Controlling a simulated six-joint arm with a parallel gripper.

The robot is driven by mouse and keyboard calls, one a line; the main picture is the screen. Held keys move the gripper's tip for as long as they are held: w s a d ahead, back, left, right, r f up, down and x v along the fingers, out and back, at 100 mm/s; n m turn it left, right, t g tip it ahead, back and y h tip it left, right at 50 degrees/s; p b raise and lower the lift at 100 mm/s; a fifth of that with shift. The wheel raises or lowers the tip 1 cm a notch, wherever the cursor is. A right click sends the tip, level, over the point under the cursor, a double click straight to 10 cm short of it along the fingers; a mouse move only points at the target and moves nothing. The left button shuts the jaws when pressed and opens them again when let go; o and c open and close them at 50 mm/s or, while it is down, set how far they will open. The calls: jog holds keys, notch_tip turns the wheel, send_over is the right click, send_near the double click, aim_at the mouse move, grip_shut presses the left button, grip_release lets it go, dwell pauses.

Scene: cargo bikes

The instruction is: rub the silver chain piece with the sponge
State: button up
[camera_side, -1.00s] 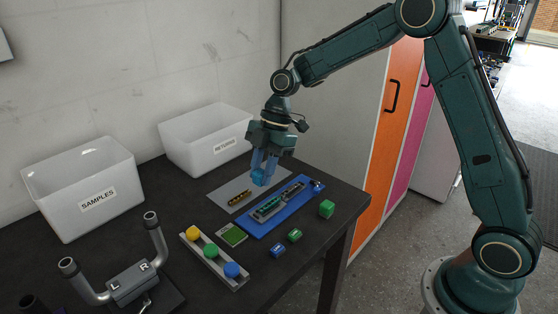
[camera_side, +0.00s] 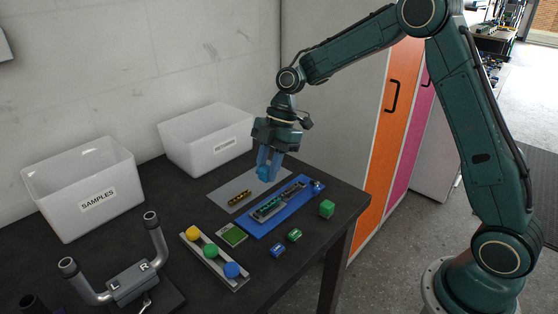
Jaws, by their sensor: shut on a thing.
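My gripper (camera_side: 268,167) is shut on a small blue block (camera_side: 263,173), which looks like the sponge. It holds the block above the grey mat, near the far end of the blue tray. A grey, elongated piece (camera_side: 268,209) with dark and greenish parts lies on the blue tray (camera_side: 254,228). The silver chain piece seems to be among the parts there, but I cannot pick it out surely. A gold-brown chain piece (camera_side: 239,197) lies on the grey mat (camera_side: 222,200). The block appears apart from the parts on the tray.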

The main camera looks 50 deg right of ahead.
send_over(281, 194)
jog(key=d, duration=0.1)
jog(key=shift+s+d+f, duration=0.1)
jog(key=shift+f, duration=3.3)
jog(key=shift+d+f, duration=0.5)
jog(key=shift+f, duration=0.05)
jog(key=shift+c, duration=0.3)
jog(key=shift+d+f, duration=0.1)
jog(key=shift+d, duration=2.25)
jog(key=shift+a, duration=2.8)
notch_tip(281, 194, up, 8)
